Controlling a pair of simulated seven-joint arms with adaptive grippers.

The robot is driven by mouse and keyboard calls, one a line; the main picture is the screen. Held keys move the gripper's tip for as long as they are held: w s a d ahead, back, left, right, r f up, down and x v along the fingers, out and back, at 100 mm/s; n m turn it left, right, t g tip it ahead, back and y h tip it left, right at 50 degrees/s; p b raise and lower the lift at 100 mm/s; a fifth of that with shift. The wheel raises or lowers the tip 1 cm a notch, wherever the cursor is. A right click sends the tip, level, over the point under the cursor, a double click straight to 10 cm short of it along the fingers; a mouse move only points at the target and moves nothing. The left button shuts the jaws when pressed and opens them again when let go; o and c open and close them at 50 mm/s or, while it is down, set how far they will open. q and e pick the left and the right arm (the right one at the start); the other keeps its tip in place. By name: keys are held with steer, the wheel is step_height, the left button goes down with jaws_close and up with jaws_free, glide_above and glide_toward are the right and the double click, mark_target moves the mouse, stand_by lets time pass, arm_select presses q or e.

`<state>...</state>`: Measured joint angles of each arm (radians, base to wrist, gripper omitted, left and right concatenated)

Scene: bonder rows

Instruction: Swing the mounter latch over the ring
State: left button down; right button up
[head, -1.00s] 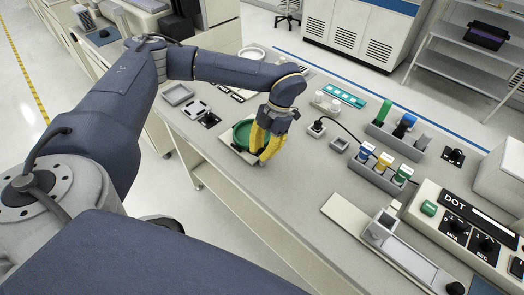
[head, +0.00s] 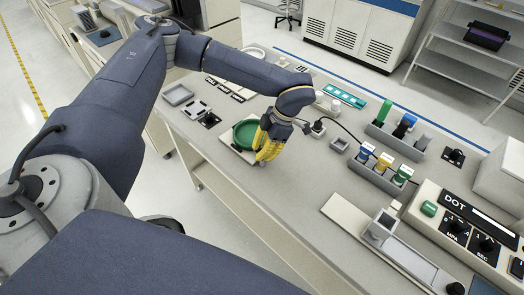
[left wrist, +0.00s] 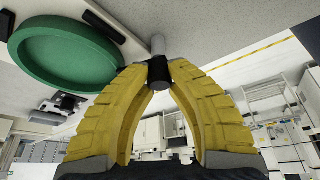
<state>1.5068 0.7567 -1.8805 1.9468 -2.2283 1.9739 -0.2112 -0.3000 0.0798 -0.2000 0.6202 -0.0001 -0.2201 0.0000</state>
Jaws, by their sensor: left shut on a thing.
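The green ring (head: 238,133) lies on the pale mounter plate (head: 229,143) near the table's front edge. It also shows at the upper left of the left wrist view (left wrist: 62,55), beside the plate's edge (left wrist: 128,32). My left gripper (head: 264,158) points down just right of the ring. In the left wrist view, its yellow fingers (left wrist: 159,75) close on a small dark and grey post (left wrist: 158,47), which looks like the mounter latch's handle. The ring is outside the fingers. My right gripper is not in view.
A grey tray (head: 178,95) and small parts lie left of the mounter. A small cabled block (head: 317,131) and a rack of coloured-capped bottles (head: 375,180) stand to the right.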

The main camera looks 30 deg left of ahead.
arm_select(q)
steer(key=shift+s+a, duration=0.1)
steer(key=shift+s, duration=0.1)
steer(key=c, duration=1.2)
jaws_free()
steer(key=shift+w, duration=0.1)
steer(key=v, duration=1.2)
